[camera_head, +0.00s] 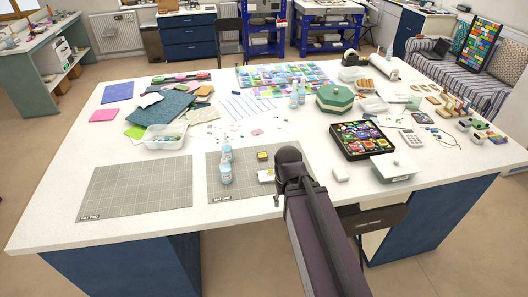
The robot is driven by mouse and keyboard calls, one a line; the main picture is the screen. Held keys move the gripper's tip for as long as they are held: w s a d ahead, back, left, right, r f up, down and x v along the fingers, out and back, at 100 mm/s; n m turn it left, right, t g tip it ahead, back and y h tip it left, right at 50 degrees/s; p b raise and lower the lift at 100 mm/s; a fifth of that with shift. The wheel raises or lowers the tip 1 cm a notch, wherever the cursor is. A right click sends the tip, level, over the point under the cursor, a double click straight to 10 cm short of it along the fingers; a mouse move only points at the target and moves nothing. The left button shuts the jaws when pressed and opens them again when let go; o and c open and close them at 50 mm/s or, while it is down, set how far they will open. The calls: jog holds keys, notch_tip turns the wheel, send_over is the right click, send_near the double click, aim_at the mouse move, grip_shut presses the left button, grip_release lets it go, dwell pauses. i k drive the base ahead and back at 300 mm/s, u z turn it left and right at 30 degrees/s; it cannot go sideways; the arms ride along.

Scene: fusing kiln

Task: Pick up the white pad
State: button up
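A small white block (340,174), which may be the white pad, lies on the white table just right of my arm. Another small pale piece (266,175) lies on the right grey mat, close to the left of my gripper. I cannot tell for sure which one is the pad. My gripper (283,191) is above the front of the table, near the right edge of that mat. It is seen from behind and above, so its fingertips are mostly hidden and I cannot see whether it holds anything.
Two bottles (225,168) stand on the right mat, near a yellow item (263,156). The left mat (135,188) is bare. A black tray of colourful pieces (362,139) and a lidded box (396,168) stand right of my arm. A clear tub (163,138) stands behind the mats.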

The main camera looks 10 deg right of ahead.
aim_at(341, 175)
jog(key=i, duration=0.95)
jog(key=u, duration=0.05)
